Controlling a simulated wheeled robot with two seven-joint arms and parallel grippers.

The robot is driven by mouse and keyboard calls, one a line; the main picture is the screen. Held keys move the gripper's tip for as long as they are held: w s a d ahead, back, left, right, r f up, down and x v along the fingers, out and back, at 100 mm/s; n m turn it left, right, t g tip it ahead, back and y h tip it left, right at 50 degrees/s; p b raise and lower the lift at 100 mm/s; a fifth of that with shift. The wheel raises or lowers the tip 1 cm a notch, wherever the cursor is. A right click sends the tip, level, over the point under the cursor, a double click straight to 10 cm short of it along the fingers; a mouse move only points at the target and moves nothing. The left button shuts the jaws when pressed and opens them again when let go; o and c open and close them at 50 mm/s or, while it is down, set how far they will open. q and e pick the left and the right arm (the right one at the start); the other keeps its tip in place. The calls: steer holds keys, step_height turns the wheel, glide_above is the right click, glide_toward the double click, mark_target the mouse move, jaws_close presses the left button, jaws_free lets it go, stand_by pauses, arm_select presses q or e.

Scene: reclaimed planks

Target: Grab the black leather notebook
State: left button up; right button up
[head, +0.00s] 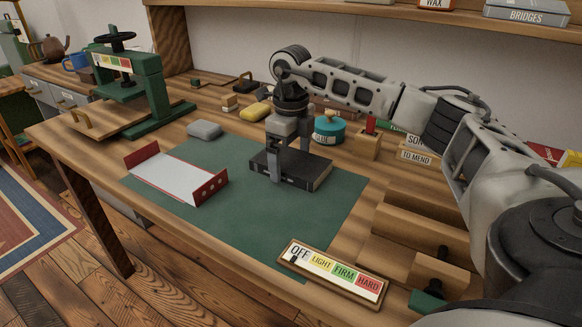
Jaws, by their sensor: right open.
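The black leather notebook (312,174) lies flat on the green mat (239,229) in the middle of the wooden workbench. My right gripper (288,168) comes down over the notebook's left part with its fingers pointing down. Its jaws are open. One finger reaches down in front of the notebook's near left side and the other shows farther back; I cannot tell whether they touch the cover. My left gripper is out of view.
A white sheet with red end pieces (184,183) lies left of the notebook. A grey block (204,130) and a teal pot (329,129) stand behind. A green press (130,90) stands back left. A labelled OFF-to-HARD board (333,272) sits at the front edge.

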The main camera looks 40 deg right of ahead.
steer(key=c, duration=0.9)
steer(key=shift+r, duration=0.1)
steer(key=shift+c, duration=0.2)
